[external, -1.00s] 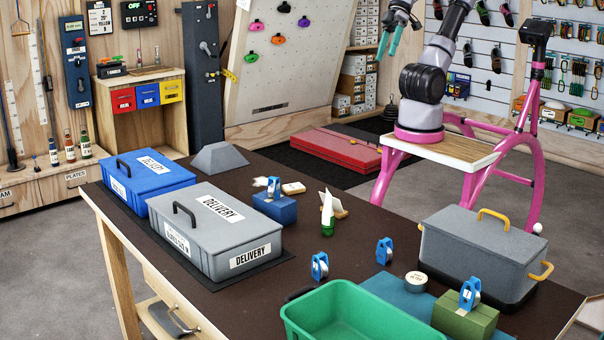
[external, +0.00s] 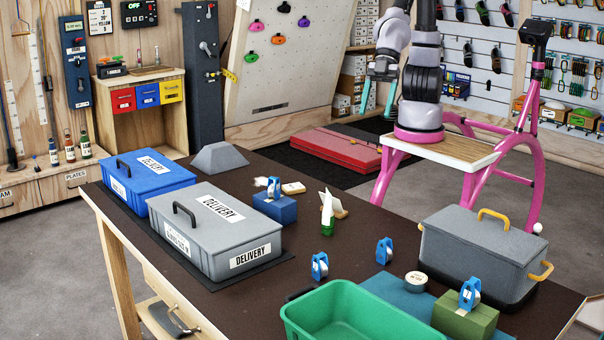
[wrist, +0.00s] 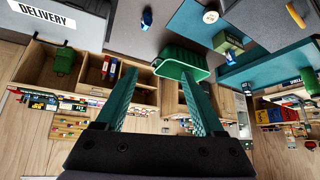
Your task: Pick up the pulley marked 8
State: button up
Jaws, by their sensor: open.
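Several blue pulleys stand on the table, and I cannot read their marks. A third (external: 470,293) is on a green block (external: 464,318), and a fourth (external: 274,187) is on a blue block (external: 275,208). My gripper (external: 377,112) is open and empty, high beyond the table's far side, away from all pulleys. In the wrist view its teal fingers are spread (wrist: 158,78), and a small blue item (wrist: 146,19), likely a pulley, shows near the top.
A green bin (external: 300,323) stands at the near edge; it also shows in the wrist view (wrist: 170,70). A grey case with yellow handles (external: 470,255) stands right. Grey (external: 205,245) and blue (external: 130,190) delivery boxes stand left. A tape roll (external: 416,280) lies on a blue mat (external: 385,290). The table's middle is fairly clear.

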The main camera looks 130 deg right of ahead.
jog(key=w+a+f+n+h, duration=0.1)
jog(key=w+a+f+n, duration=0.15)
jog(key=f, duration=0.35)
jog(key=w+a+f+n, duration=0.1)
jog(key=a+f+n, duration=0.2)
jog(key=f, duration=0.2)
jog(key=n+t+h, duration=0.1)
jog(key=n+t, duration=0.6)
jog(key=n, duration=1.7)
send_near(382, 262)
jog(key=shift+w+d+r, duration=0.35)
jog(key=shift+w+r, duration=0.3)
jog(key=shift+w, duration=0.15)
jog(key=shift+f, duration=0.15)
jog(key=shift+w+f, duration=0.1)
jog(key=shift+w, duration=0.25)
jog(key=x, duration=0.6)
jog(key=shift+w+a+f, duration=0.15)
jog(key=shift+w, duration=0.1)
grip_shut()
